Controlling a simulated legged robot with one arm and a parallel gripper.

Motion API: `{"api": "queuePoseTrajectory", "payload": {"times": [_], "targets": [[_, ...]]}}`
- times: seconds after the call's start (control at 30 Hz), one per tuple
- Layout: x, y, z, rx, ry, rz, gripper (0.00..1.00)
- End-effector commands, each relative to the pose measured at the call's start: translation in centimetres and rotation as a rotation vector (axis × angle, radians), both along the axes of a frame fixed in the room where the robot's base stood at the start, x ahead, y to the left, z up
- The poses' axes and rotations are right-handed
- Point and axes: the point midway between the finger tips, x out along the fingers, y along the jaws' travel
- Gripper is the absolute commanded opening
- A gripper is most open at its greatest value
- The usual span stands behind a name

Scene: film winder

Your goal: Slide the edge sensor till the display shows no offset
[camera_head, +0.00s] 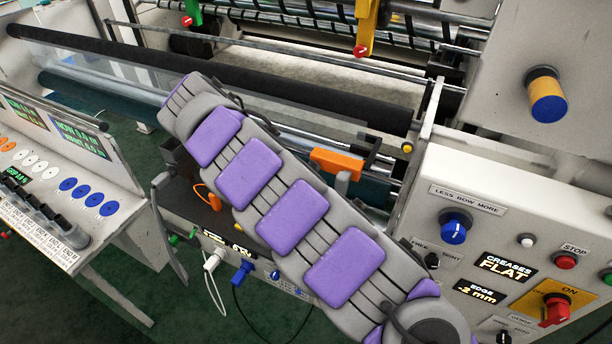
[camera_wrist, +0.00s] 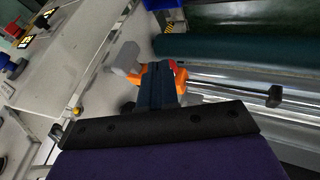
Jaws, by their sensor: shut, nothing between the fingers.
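The edge display (camera_head: 480,291) on the right control panel reads "EDGE -2 mm". An orange block (camera_head: 335,163), which looks like the edge sensor, sits beside a metal rail right of my purple-padded arm. In the wrist view, orange parts (camera_wrist: 190,82) show on both sides of my gripper (camera_wrist: 159,68), with a grey block at the left. The dark fingers are shut with nothing held. They overlap the orange parts in the picture, and I cannot tell if they touch. My arm hides my fingertips in the head view.
A metal rod (camera_wrist: 235,92) with a black end runs right of the orange parts in the wrist view. A long black roller (camera_head: 290,90) crosses behind my arm. The right panel (camera_head: 445,165) has a blue knob and switches. A control desk (camera_head: 110,220) stands at left.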

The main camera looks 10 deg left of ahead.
Motion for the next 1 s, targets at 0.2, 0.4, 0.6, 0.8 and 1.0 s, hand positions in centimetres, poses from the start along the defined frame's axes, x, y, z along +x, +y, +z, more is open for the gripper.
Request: {"api": "queuePoseTrajectory", "payload": {"times": [0.2, 0.4, 0.6, 0.8, 1.0], "targets": [[0.4, -1.5, -1.6, 0.0, 0.001, -0.002, 0.0], [1.0, -2.9, -3.9, 0.0, 0.0, 0.0, 0.0], [1.7, -4.7, -6.9, -0.001, 0.003, 0.002, 0.0], [1.4, -6.6, -7.8, -0.001, 0.002, 0.002, 0.0], [0.9, -8.3, -7.7, 0.002, 0.0, 0.003, 0.0]]}}
